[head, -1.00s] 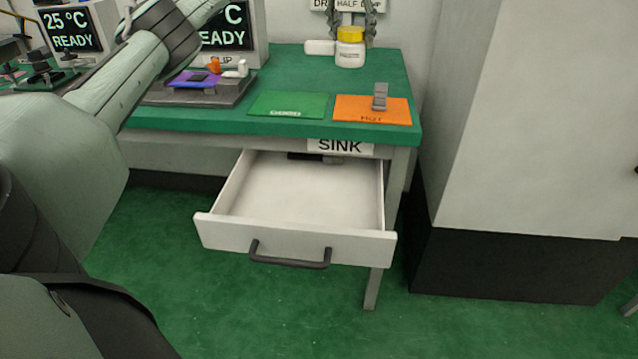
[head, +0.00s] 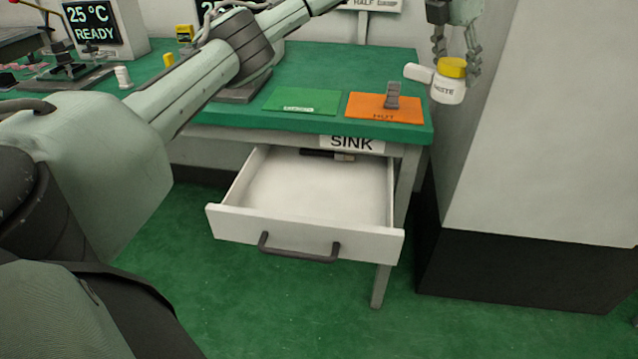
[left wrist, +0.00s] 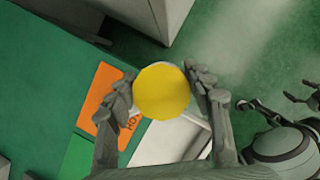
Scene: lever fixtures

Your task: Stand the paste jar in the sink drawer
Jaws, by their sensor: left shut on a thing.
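The paste jar (head: 447,91) is white with a yellow lid and a white stub on its left side. My left gripper (head: 456,54) is shut on it from above and holds it in the air, tilted slightly, by the table's right end. In the left wrist view the yellow lid (left wrist: 163,91) sits between the fingers and hides the jar's body. The sink drawer (head: 305,232) is pulled open under the SINK label, below and left of the jar. Its visible floor is bare except for a dark item at the back. My right gripper is not clearly shown; dark finger-like parts appear at the left wrist view's right edge.
A green pad (head: 302,101) and an orange HOT pad (head: 384,107) with a grey lever (head: 392,95) lie on the green table (head: 330,65). A tall pale cabinet (head: 550,130) stands to the right. Green floor is clear before the drawer.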

